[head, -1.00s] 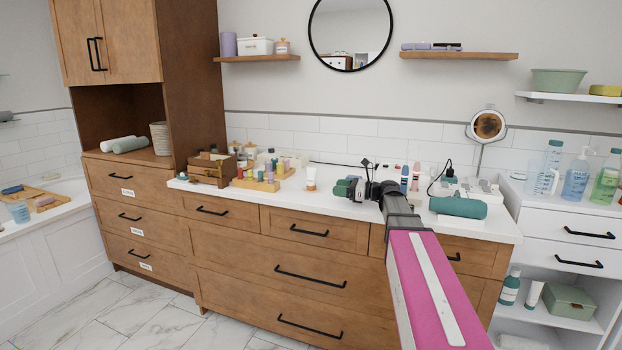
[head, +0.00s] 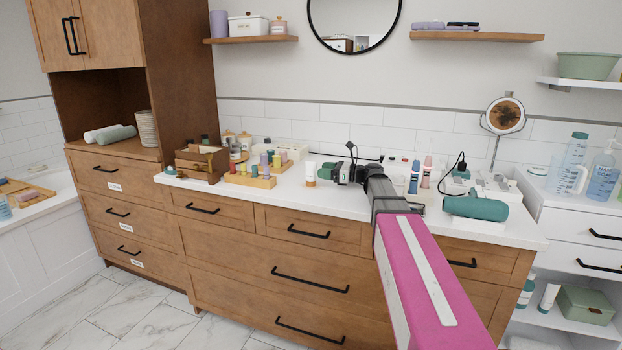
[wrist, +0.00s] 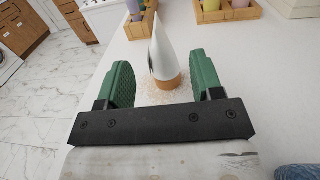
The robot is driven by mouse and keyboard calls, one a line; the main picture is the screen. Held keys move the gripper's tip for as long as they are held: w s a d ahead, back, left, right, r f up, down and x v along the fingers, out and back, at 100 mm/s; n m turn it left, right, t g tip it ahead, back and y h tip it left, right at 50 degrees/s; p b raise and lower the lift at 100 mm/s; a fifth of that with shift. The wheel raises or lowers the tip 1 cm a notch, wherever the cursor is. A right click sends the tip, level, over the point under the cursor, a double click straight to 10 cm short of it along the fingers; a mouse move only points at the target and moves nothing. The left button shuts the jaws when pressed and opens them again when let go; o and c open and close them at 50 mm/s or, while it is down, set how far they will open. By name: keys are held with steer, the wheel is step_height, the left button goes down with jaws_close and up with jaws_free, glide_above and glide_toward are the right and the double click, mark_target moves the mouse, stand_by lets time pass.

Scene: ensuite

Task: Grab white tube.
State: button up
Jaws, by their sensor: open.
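The white tube (head: 311,175) stands upright on its orange-brown cap on the white counter (head: 285,193). In the wrist view the tube (wrist: 162,50) rises between and a little beyond the green fingertips, with its cap on a speckled patch of counter. My gripper (head: 335,173) is open and just right of the tube in the head view. In the wrist view my gripper (wrist: 160,82) has one finger on each side of the tube, with gaps showing between the fingers and the tube.
A wooden rack (head: 250,179) with colored bottles stands left of the tube, beside a brown wooden box (head: 201,164). A teal cylinder-shaped item (head: 475,207) and several bottles are to the right. The counter in front of the tube is clear.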

mark_target(311, 170)
steer(key=x, duration=0.5)
steer(key=shift+w+a+f, duration=0.15)
steer(key=shift+a+f, duration=0.1)
steer(key=shift+a, duration=0.05)
steer(key=c, duration=1.1)
